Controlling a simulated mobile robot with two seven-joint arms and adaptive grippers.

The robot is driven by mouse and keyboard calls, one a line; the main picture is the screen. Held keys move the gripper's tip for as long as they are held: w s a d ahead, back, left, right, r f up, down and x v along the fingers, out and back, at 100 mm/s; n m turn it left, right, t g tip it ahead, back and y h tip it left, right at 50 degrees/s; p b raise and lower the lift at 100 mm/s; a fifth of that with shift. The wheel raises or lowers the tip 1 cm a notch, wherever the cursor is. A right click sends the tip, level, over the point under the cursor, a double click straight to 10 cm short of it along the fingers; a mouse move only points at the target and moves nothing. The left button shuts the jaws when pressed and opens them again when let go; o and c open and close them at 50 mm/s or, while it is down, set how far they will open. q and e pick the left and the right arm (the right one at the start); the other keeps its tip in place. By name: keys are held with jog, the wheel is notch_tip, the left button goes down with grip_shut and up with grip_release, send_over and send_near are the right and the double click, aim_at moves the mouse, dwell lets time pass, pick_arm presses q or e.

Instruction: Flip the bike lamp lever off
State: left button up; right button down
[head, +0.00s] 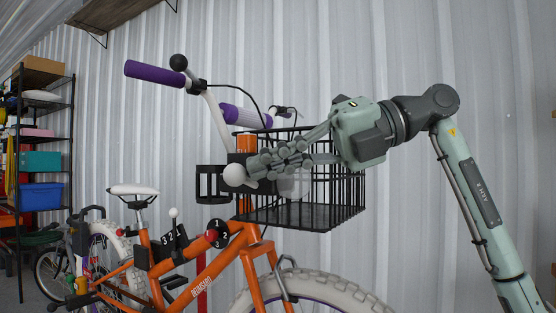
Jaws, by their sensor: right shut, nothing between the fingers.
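The orange bike (205,280) stands with its front toward the right, a black wire basket (345,200) at its handlebar. A white ball knob (235,175) on a short white stem sits at the basket's left side, by the head tube; it looks like the lamp lever. A pale rounded part (291,187), perhaps the lamp, shows partly behind the basket wires. My right gripper (257,168) reaches in from the right across the basket, shut and empty. Its fingertips are just right of the knob; I cannot tell whether they touch. My left gripper is out of view.
A purple-gripped handlebar (155,75) with a black ball end rises above. A black cup holder (213,184) is left of the knob. A white-knobbed shifter (173,213) and red-knobbed dial (212,235) sit on the frame. Shelves (45,140) stand far left.

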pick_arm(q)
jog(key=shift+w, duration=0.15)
pick_arm(e)
jog(key=shift+h, duration=0.3)
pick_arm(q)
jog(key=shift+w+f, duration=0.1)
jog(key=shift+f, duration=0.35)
pick_arm(e)
jog(key=shift+s+f, duration=0.1)
pick_arm(q)
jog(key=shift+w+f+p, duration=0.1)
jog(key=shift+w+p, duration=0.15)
jog(key=shift+p, duration=0.05)
pick_arm(e)
jog(key=shift+s+n, duration=0.1)
jog(key=shift+n, duration=0.3)
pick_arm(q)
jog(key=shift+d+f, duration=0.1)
